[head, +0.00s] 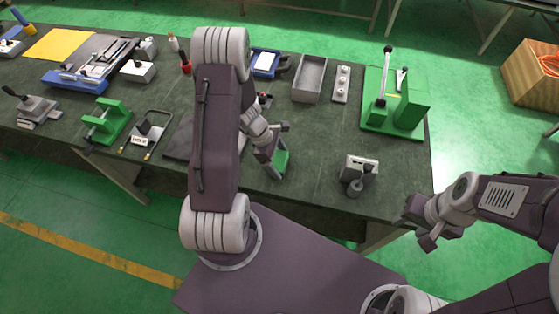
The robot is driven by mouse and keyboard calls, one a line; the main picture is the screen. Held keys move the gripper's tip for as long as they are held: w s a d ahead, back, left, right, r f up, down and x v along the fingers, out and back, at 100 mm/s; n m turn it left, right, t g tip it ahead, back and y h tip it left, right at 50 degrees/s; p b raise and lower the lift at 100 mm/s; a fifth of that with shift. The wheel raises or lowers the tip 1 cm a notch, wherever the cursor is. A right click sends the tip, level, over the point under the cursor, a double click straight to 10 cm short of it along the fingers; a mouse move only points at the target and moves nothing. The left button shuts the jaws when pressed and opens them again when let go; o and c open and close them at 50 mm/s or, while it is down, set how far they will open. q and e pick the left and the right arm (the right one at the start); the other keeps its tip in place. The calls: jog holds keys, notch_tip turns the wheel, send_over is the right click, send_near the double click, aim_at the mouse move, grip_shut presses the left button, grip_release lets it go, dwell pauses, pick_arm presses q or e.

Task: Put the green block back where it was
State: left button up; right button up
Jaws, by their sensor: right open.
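The green block (282,162) is near the front middle of the dark table, at the fingers of my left gripper (273,158). The gripper points down and appears shut on the block, with the fingers hiding part of it. Whether the block touches the tabletop is hard to tell. My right gripper (424,232) is open and empty, off the table's front right corner.
A green lever press (410,106) stands at the table's right end. A small grey device (359,170) is near the front edge. A grey tray (309,78) lies farther back. Green clamp (106,121) and other fixtures fill the left. My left arm hides the table's middle.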

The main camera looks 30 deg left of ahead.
pick_arm(q)
jog(key=shift+o, duration=1.1)
jog(key=shift+r, duration=0.1)
jog(key=p+v, duration=0.2)
jog(key=v, duration=1)
jog(key=s+d+r+m+y, duration=0.2)
jog(key=s+d+m, duration=0.1)
jog(key=m, duration=0.7)
jog(key=s+d+r+m+y, duration=0.2)
jog(key=d+m, duration=0.4)
jog(key=m, duration=0.4)
jog(key=shift+s+r+m, duration=0.3)
jog(key=shift+s+r, duration=0.25)
jog(key=shift+s, duration=0.5)
